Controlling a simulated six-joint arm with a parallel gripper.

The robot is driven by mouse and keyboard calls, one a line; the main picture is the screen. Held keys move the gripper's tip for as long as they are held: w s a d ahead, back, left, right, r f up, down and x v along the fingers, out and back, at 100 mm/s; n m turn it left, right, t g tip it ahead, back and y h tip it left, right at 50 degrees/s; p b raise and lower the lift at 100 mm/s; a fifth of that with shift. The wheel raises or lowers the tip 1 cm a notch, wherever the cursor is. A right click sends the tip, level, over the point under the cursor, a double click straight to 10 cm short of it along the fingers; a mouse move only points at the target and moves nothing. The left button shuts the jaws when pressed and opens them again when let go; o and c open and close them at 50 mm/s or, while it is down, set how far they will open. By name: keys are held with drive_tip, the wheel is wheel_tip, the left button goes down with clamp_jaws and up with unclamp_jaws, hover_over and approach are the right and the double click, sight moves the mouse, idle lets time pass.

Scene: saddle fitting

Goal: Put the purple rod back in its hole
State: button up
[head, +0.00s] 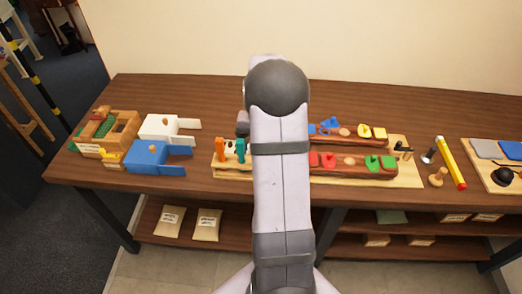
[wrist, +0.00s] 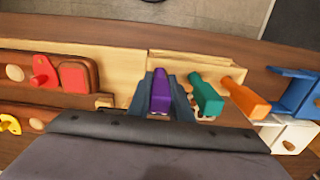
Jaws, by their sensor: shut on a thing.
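The purple rod (wrist: 160,92) stands between the fingers of my gripper (wrist: 161,97) in the wrist view. My gripper is shut on it. The fingers hide its lower part, so I cannot tell whether its end is in a hole or above the board. The pale wooden board (wrist: 190,65) lies beneath. A teal rod (wrist: 206,98) and an orange rod (wrist: 244,97) stand in a row beside the purple one. In the head view my arm hides the gripper and the purple rod; the teal rod (head: 240,149) and orange rod (head: 219,149) show left of it.
Boards with coloured knobbed pieces (head: 352,163) lie right of my arm. A blue box (head: 147,155) and a white box (head: 160,128) stand left of the rods. A yellow-and-red stick (head: 450,162) lies further right. The table's front strip is clear.

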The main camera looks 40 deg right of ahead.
drive_tip(key=o, duration=1)
drive_tip(key=shift+c, duration=0.2)
drive_tip(key=shift+r+b, duration=1)
drive_tip(key=shift+r, duration=2.7)
